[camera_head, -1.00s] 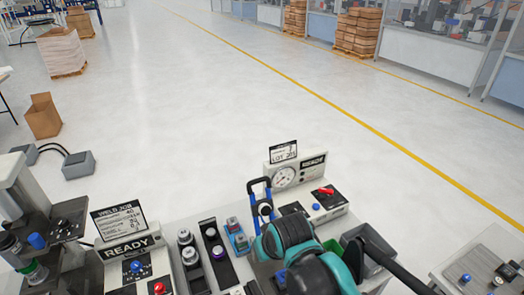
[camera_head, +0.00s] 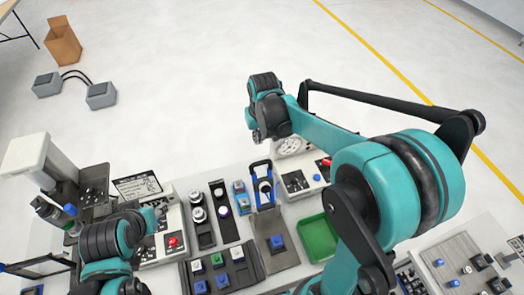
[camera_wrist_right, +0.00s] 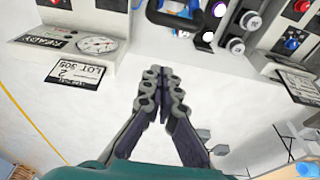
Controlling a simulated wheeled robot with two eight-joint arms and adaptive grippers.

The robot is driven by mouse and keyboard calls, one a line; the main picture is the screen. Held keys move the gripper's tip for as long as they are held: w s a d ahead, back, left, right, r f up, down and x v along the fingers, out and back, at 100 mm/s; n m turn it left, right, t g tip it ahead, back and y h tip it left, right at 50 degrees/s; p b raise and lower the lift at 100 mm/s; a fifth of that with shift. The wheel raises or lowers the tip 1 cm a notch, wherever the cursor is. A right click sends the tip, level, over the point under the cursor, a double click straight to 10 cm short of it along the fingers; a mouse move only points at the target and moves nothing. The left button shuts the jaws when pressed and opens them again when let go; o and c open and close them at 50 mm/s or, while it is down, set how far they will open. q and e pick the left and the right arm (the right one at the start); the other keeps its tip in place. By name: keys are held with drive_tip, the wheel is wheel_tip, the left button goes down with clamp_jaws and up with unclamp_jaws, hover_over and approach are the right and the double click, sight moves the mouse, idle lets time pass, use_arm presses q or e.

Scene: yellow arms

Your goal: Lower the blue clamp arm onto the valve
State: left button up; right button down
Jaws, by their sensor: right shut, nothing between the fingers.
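The blue clamp arm (camera_head: 252,192) stands raised at the back of the table in the head view, with a black handle across its top. The handle (camera_wrist_right: 182,18) shows at the top of the right wrist view. A round pale piece (camera_head: 265,187) shows between the blue bars; I cannot tell whether it is the valve. My right gripper (camera_head: 257,136) is behind the handle in the head view. In the right wrist view its fingers (camera_wrist_right: 160,80) are together, empty and apart from the handle. My left arm is at lower left; its gripper is not distinguishable.
A gauge box (camera_head: 292,146) stands right of the clamp. Dark strips with knobs (camera_head: 198,214) lie to its left. A green tray (camera_head: 318,238) and a plate with a blue block (camera_head: 277,242) are nearer. Open floor lies behind the table.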

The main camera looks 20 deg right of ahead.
wheel_tip(320, 180, down, 6)
drive_tip(key=s+p, duration=0.1)
drive_tip(key=s, duration=0.1)
drive_tip(key=shift+s+d+f, duration=0.15)
drive_tip(key=shift+s, duration=0.15)
idle(0.4)
